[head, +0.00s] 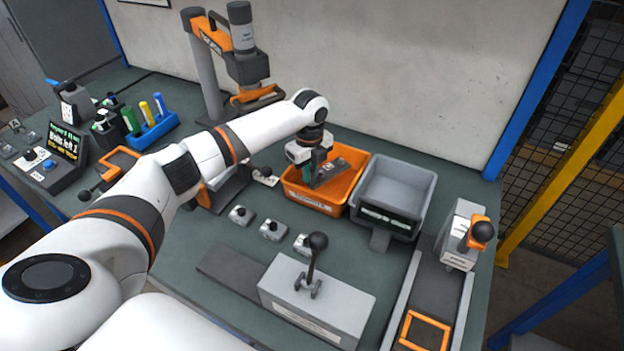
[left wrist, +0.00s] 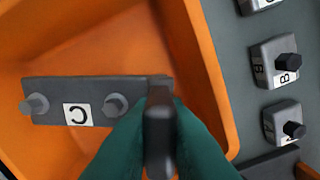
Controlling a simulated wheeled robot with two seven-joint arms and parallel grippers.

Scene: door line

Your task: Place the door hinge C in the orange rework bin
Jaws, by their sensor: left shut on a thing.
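The orange rework bin (head: 354,165) stands on the bench near the back wall, left of a grey bin. My left gripper (head: 314,168) reaches over the bin from above, pointing down. It is shut on door hinge C (head: 329,173), a dark grey plate. I cannot tell whether the hinge touches the bin floor. My right gripper is not in view.
The grey bin (head: 428,180) stands right beside the orange one. Several small grey blocks with black knobs (head: 241,215) sit in front, two lettered in the wrist view. A grey lever box (head: 335,300) is nearer, and an orange-and-grey press (head: 243,65) stands behind my arm.

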